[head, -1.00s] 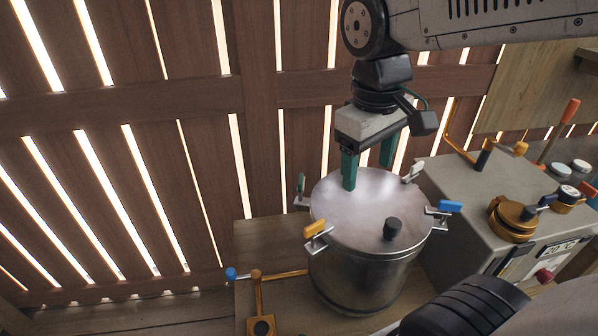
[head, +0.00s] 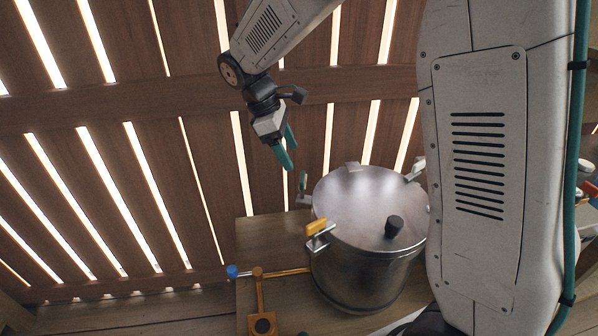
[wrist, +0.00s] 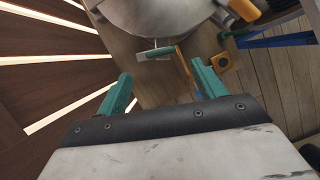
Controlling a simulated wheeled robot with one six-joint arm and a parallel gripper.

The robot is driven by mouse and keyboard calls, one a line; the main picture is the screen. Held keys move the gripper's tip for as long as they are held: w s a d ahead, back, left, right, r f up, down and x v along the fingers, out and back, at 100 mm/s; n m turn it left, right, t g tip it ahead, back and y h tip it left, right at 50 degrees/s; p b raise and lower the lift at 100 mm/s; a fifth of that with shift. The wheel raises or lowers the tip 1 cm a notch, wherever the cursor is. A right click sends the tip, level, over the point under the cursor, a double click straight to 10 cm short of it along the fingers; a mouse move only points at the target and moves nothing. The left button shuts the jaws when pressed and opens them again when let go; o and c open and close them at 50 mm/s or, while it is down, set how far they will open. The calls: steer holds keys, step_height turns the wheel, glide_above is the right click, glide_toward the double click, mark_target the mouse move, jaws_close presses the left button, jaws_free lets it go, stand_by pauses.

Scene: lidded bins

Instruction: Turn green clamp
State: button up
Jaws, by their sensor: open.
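A steel pot (head: 362,275) with a shiny lid stands on a wooden surface. The green clamp (head: 302,182) is on the pot's left rim, its small green handle standing upright in the head view. In the wrist view the green clamp (wrist: 157,53) lies at the pot's edge, ahead of the space between my fingers. My gripper (head: 288,156) is open and empty, above and slightly left of the green clamp, apart from it. Its two teal fingers also show in the wrist view (wrist: 161,73). A yellow clamp (head: 317,227) sits on the pot's front left.
A black knob (head: 394,226) stands on the lid. An orange bracket with a blue knob (head: 232,271) is at the pot's front left. A slatted wooden wall (head: 150,180) rises behind. My arm link hides the right side, including most of the grey box there.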

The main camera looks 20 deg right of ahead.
mark_target(301, 176)
steer(key=x, duration=0.7)
steer(key=c, duration=1)
